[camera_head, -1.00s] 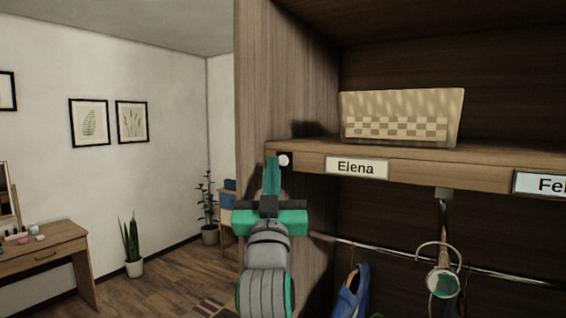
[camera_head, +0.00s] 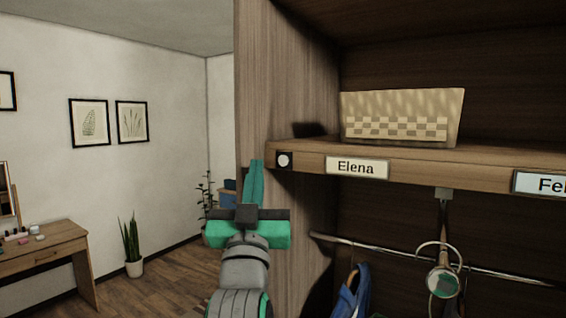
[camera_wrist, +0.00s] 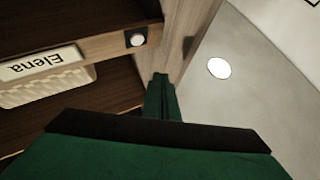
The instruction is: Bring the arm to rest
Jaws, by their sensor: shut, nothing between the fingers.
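My gripper (camera_head: 256,166) is green with a dark bar across it. In the head view it points up in front of the closet's left side panel (camera_head: 285,75). Its fingers are shut together with nothing between them. It is to the left of and slightly below a round white button (camera_head: 284,160) on a dark plate at the shelf's left end, apart from it in the picture. In the wrist view the shut fingers (camera_wrist: 161,80) point toward the panel edge, and the button (camera_wrist: 138,39) is up and to the left of them.
A shelf (camera_head: 440,162) carries a woven basket (camera_head: 400,118) above the "Elena" label (camera_head: 357,167). Below are a rail (camera_head: 500,274), a blue garment (camera_head: 350,300) and a hanging ringed object (camera_head: 441,283). Open room with a desk (camera_head: 45,245) and plants lies left.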

